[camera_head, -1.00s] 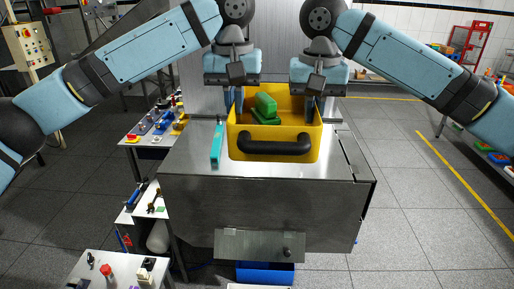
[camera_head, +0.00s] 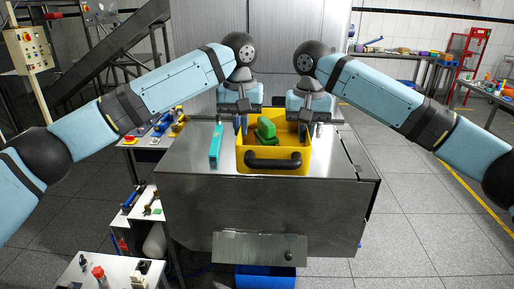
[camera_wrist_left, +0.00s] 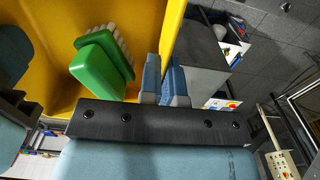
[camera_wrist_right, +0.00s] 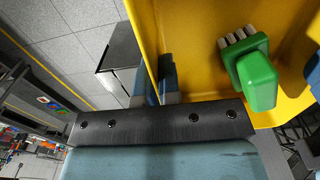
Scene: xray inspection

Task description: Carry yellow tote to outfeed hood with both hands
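The yellow tote (camera_head: 274,169) is over the top of the steel hood (camera_head: 195,165), its black handle (camera_head: 273,163) facing me. I cannot tell whether its base touches the steel. A green-backed brush (camera_head: 266,129) lies inside; it also shows in the left wrist view (camera_wrist_left: 98,66) and the right wrist view (camera_wrist_right: 256,80). My left gripper (camera_head: 241,125) is at the tote's left wall, with the wall between its fingers (camera_wrist_left: 163,80). My right gripper (camera_head: 307,130) is at the right wall, likewise between its fingers (camera_wrist_right: 152,88). Both look shut on the walls.
A teal bar (camera_head: 216,146) lies on the hood top, just left of the tote. A side table with small items (camera_head: 150,138) stands at left. A blue bin (camera_head: 265,276) is below the hood front. Some bare steel shows right of the tote.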

